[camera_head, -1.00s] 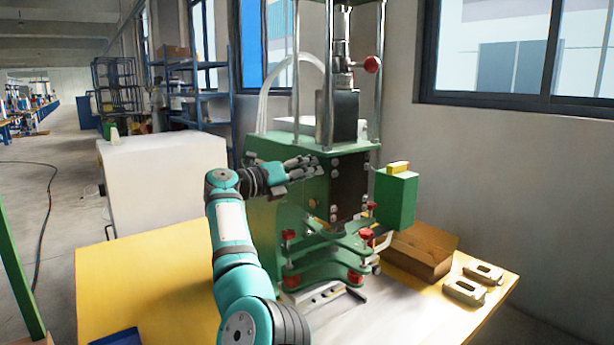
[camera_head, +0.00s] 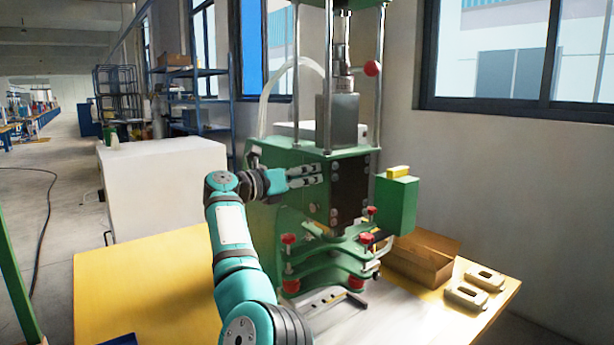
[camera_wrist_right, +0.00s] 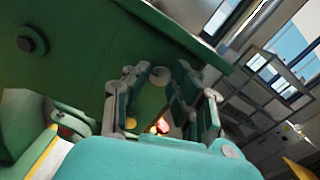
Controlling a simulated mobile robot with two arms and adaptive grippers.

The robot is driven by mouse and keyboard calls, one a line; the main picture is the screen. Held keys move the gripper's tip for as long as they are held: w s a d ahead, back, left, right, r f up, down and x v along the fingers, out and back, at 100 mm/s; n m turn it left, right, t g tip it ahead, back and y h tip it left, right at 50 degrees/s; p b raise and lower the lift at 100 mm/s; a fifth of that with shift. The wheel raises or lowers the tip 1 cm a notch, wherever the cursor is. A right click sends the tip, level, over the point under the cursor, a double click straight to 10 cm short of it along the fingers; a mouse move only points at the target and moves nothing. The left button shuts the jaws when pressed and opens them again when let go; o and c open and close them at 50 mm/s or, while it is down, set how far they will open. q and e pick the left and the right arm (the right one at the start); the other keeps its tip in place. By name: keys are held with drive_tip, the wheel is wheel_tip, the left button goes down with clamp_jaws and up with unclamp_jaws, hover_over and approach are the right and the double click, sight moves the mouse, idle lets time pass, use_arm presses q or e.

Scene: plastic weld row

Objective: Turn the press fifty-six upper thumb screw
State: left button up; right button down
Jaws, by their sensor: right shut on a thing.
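The green press (camera_head: 300,212) stands on the yellow table, with a black plate (camera_head: 349,186) on its front. My right gripper (camera_head: 318,173) is at the upper side of the press, left of the black plate. Its fingers are closed on a small part, taken to be the upper thumb screw, which the fingers mostly hide. In the right wrist view the gripper (camera_wrist_right: 162,85) reaches to the green body, with a round grey piece (camera_wrist_right: 160,76) between its fingers. Red knobs (camera_head: 288,239) sit lower on the press. My left gripper is not in view.
A green box (camera_head: 396,205) with a yellow top juts out at the press's right. A white cabinet (camera_head: 165,185) stands behind left. The table's left part is mostly clear.

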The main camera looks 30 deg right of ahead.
drive_tip(key=shift+r, duration=0.15)
drive_tip(key=c, duration=1.1)
unclamp_jaws()
drive_tip(key=shift+d, duration=0.1)
drive_tip(key=shift+s, duration=0.1)
drive_tip(key=a, duration=1.2)
drive_tip(key=shift+s, duration=0.45)
